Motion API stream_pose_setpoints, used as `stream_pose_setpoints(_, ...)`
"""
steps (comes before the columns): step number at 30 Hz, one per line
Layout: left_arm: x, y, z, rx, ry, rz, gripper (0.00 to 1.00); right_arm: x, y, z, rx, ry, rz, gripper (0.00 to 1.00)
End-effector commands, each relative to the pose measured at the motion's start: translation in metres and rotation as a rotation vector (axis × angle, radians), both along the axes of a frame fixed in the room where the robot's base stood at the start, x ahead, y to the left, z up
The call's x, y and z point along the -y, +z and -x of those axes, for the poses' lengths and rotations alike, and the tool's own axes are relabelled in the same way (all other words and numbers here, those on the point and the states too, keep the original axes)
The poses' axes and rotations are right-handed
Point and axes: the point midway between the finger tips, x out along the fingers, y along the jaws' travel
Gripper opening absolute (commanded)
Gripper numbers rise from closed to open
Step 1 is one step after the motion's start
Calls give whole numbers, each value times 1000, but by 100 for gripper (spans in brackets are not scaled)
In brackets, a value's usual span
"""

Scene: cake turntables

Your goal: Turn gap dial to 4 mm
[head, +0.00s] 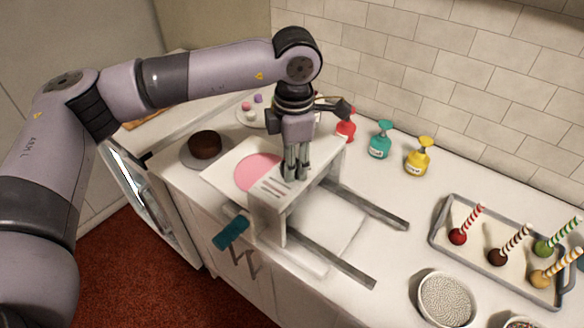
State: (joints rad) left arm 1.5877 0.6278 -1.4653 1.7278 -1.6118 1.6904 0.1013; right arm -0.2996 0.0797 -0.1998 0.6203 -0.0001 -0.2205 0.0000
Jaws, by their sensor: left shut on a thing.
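A light-coloured sheeter-like machine (268,222) stands on the counter, with dark rails running to the right and a teal crank handle (230,233) at its front left. Its top face carries a few short printed marks (275,188). My left gripper (293,177) points straight down onto the top of the machine, just right of these marks. Its fingers are shut on what appears to be the gap dial, which they hide; I cannot read its setting. A pink round sheet (258,172) lies on the white board behind the machine. My right gripper is not in view.
Red (346,127), teal (379,140) and yellow (418,157) bottles stand near the tiled wall. A chocolate cake (205,145) sits at the left. A tray (447,203) with cake pops and a white bowl (446,298) are at the right.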

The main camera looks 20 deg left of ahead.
Motion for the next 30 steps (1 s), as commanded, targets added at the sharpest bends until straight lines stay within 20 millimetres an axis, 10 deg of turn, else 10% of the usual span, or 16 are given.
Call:
stream_pose_setpoints(19,0,1,-1,2,56,1,7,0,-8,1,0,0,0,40)
stream_pose_setpoints(20,0,1,-1,2,56,1,36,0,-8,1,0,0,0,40)
stream_pose_setpoints(30,0,1,0,0,55,0,55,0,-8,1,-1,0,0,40)
